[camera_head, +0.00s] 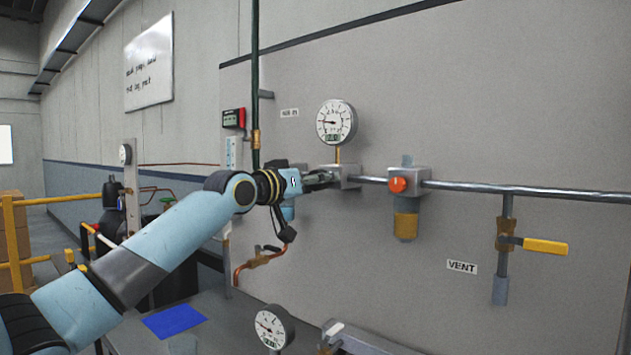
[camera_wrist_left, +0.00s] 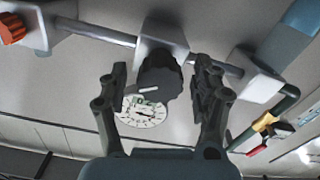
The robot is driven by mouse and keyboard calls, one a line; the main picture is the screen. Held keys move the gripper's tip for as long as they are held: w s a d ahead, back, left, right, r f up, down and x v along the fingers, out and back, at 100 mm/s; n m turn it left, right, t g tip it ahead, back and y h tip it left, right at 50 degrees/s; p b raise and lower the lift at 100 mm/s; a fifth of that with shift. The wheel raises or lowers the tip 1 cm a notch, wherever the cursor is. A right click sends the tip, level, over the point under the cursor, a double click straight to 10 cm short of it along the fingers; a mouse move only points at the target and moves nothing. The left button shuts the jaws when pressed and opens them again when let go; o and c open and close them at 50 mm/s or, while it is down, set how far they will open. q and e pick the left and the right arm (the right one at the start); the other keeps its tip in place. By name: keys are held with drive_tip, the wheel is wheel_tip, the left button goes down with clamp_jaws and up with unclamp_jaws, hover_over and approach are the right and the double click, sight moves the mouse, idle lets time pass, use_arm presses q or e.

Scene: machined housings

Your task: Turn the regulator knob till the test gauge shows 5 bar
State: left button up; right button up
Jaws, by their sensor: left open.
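The black regulator knob (camera_wrist_left: 158,78) sits on a metal block (camera_wrist_left: 160,36) on the pipe. In the head view that block (camera_head: 347,172) stands below a round white gauge (camera_head: 336,121), and my gripper hides the knob. The gauge's needle points left; its numbers are too small to read. The same gauge (camera_wrist_left: 143,110) shows partly behind the knob in the wrist view. My left gripper (camera_head: 318,180) is open, with its fingers (camera_wrist_left: 160,82) on either side of the knob and visible gaps at both sides. My right gripper is not in view.
Along the pipe (camera_head: 470,188) to the right are a unit with an orange knob (camera_head: 398,185) and a yellow-handled valve (camera_head: 545,246) near a VENT sign (camera_head: 462,267). A second gauge (camera_head: 270,327) stands low in front, close to a blue mat (camera_head: 174,321) on the bench.

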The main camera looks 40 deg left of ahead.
use_arm(q)
drive_tip(key=c, duration=1.2)
drive_tip(key=m+b, duration=0.2)
drive_tip(key=m, duration=0.2)
drive_tip(key=shift+f, duration=0.1)
drive_tip(key=m+b, duration=0.1)
drive_tip(key=m, duration=0.3)
drive_tip(key=shift+m+b, duration=0.3)
drive_tip(key=shift+b, duration=0.05)
drive_tip(key=m+b, duration=0.1)
drive_tip(key=m, duration=0.4)
drive_tip(key=shift+m+b, duration=0.6)
drive_tip(key=shift+m, duration=1.4)
